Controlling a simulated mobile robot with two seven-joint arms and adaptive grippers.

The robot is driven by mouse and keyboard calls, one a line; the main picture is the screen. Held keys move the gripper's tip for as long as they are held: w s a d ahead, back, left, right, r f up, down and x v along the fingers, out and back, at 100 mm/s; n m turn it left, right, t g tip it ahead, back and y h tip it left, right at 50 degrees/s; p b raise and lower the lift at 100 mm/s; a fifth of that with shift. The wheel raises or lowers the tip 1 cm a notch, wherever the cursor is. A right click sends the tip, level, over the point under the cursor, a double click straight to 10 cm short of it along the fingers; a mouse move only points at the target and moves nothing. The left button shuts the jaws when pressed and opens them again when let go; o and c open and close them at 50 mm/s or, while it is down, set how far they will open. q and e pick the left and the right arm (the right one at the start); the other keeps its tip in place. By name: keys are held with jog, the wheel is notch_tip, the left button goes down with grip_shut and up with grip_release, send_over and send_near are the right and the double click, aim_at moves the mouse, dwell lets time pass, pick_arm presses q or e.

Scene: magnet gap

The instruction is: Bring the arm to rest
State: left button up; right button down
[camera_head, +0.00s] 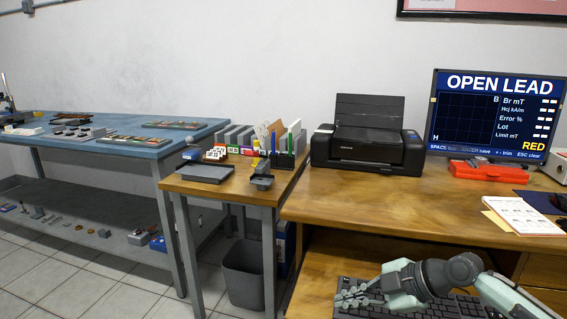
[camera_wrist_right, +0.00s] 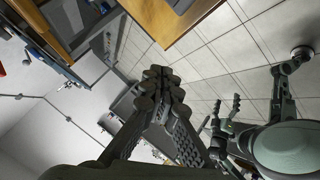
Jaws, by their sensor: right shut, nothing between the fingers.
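My right gripper (camera_head: 352,298) is at the lower right of the head view, in front of the desk and over the keyboard in that picture. It is shut and holds nothing. In the right wrist view its two fingers (camera_wrist_right: 162,90) come together, with nothing between them. My left gripper is outside the head view. In the right wrist view it shows small at the right (camera_wrist_right: 227,112), its fingers apart and empty, hanging free beside my body.
A keyboard (camera_head: 410,309) lies below the desk top (camera_head: 400,200). On the desk are a printer (camera_head: 367,146), a monitor (camera_head: 495,118) reading OPEN LEAD, a red case (camera_head: 488,171) and papers (camera_head: 522,216). A side table (camera_head: 226,186) and blue bench (camera_head: 110,128) stand left. A bin (camera_head: 243,275) is on the floor.

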jog(key=s+a+r+y, duration=0.1)
jog(key=a+r+y, duration=0.1)
jog(key=a, duration=0.7)
jog(key=s+d+f+m+h, duration=0.3)
jog(key=d+f+m+h, duration=0.15)
jog(key=d+f, duration=0.5)
jog(key=s+d+f+m+h, duration=0.3)
jog(key=s+d+f+m, duration=0.15)
jog(key=d+f, duration=0.45)
jog(key=s+d+f+m+g+h, duration=0.1)
jog(key=s+d+f+m+h, duration=0.25)
jog(key=s+d, duration=0.5)
jog(key=s+d+f+m+h, duration=0.3)
jog(key=s+d+f+h, duration=0.15)
jog(key=d, duration=0.75)
jog(key=s+a+f+m+y, duration=0.1)
jog(key=a+f, duration=0.1)
jog(key=a, duration=0.6)
jog(key=s+a+f+m+y, duration=0.2)
jog(key=a, duration=0.6)
jog(key=shift+s+f+g, duration=0.15)
jog(key=shift+s+g, duration=0.05)
jog(key=shift+g, duration=0.2)
jog(key=shift+y, duration=0.25)
